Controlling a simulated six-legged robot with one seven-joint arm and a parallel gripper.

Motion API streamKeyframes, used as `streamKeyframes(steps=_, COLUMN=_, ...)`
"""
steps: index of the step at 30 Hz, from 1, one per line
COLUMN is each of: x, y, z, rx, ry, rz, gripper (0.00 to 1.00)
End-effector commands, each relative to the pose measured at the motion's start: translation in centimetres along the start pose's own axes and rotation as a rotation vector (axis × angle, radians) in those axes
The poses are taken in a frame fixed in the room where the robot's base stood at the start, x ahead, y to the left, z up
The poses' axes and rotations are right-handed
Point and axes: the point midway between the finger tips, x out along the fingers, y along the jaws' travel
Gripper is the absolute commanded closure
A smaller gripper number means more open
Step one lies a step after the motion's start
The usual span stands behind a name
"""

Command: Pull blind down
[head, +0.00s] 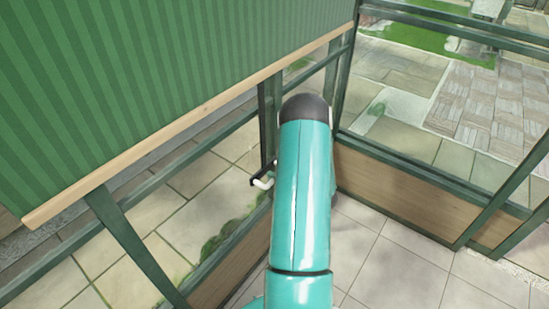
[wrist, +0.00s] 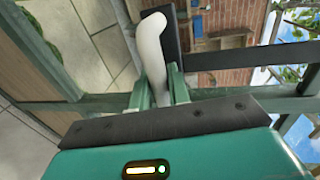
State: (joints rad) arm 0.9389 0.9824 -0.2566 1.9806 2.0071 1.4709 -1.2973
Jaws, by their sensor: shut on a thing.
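The green striped blind (head: 170,70) hangs at the upper left in the head view, with a pale wooden bar (head: 200,115) along its lower edge. Below the bar the window is uncovered. In the wrist view my gripper (wrist: 160,78) has its two green fingers on either side of a white, rounded handle (wrist: 151,45) and is shut on it. A dark bar stands right beside the handle. The white handle also shows in the head view (head: 263,183), below the blind's bar. In the head view my teal arm hides my gripper.
Green window frames (head: 135,245) run below the blind, with paving outside. A low wooden panel (head: 400,185) stands under the glass at the right. The tiled floor (head: 400,265) at the lower right is clear. The wrist view shows a brick wall (wrist: 220,65) beyond.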

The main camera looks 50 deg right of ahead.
Motion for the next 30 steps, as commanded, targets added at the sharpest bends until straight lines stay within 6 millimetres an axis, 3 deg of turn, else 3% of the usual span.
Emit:
streamKeyframes(steps=1, x=0.3, y=1.8, z=0.1, rx=0.006, ry=0.000, rz=0.002, gripper=1.00)
streamKeyframes(steps=6, x=1.3, y=5.9, z=0.1, rx=0.002, ry=0.001, rz=0.000, gripper=1.00)
streamKeyframes(steps=12, x=2.0, y=8.8, z=0.1, rx=0.000, ry=0.002, rz=-0.002, gripper=1.00)
streamKeyframes(steps=28, x=2.3, y=10.2, z=0.0, rx=-0.001, ry=0.002, rz=0.005, gripper=1.00)
streamKeyframes(steps=29, x=2.3, y=10.2, z=0.0, rx=-0.001, ry=0.002, rz=0.004, gripper=0.78)
streamKeyframes(steps=30, x=2.3, y=10.2, z=0.0, rx=-0.001, ry=0.002, rz=0.004, gripper=0.70)
